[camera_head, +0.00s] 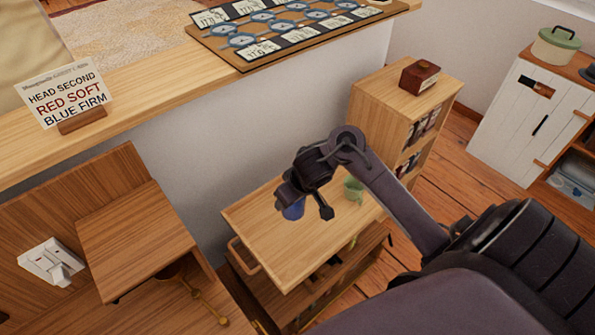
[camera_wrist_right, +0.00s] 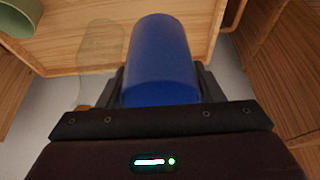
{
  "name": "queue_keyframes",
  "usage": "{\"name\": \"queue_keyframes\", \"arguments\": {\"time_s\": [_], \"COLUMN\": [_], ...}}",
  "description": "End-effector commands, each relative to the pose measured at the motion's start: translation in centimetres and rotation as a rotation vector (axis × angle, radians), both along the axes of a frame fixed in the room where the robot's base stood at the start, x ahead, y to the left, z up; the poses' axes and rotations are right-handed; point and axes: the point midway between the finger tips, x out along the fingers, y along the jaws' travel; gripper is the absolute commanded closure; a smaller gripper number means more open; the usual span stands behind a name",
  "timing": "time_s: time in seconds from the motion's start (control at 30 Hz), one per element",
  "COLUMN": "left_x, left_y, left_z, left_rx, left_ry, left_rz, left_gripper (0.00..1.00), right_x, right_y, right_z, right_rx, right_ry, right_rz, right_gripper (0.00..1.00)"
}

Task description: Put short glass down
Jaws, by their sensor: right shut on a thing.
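My right gripper (camera_head: 303,203) is shut on a blue glass (camera_head: 293,210), over the left part of a light wooden cart top (camera_head: 270,240). In the right wrist view the blue glass (camera_wrist_right: 160,60) fills the space between the fingers (camera_wrist_right: 160,92). I cannot tell whether its base touches the wood. A green cup (camera_head: 353,189) stands on the cart top to the right of the gripper; it also shows at the upper left of the right wrist view (camera_wrist_right: 18,15). A faint see-through glass-like shape (camera_wrist_right: 100,48) is beside the blue glass. My left gripper is out of view.
A half wall with a wooden ledge (camera_head: 150,95) runs behind the cart, carrying a sign card (camera_head: 65,95) and a patterned board (camera_head: 285,25). A shelf unit (camera_head: 385,92) with a brown box (camera_head: 419,76) stands behind the cart's right end. A wooden desk (camera_head: 135,235) is at left.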

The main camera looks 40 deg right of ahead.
Motion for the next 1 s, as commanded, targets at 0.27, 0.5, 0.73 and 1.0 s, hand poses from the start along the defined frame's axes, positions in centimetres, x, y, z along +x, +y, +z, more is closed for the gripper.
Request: {"name": "queue_keyframes", "arguments": {"time_s": [0.27,0.5,0.73,1.0], "left_x": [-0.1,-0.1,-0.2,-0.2], "left_y": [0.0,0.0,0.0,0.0], "left_z": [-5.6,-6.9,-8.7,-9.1], "left_rx": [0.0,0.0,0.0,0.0], "left_ry": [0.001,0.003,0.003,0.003], "left_rz": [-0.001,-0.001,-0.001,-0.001], "left_gripper": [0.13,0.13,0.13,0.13], "right_x": [-0.1,0.0,0.0,0.0], "right_y": [-0.1,0.0,0.0,0.0], "right_z": [-8.3,-10.9,-14.0,-15.1], "right_rx": [-0.001,0.0,0.0,0.0], "right_ry": [0.002,-0.001,0.001,-0.002], "right_rz": [-0.001,0.001,0.0,0.0], "right_gripper": [0.68,0.68,0.68,0.68]}}
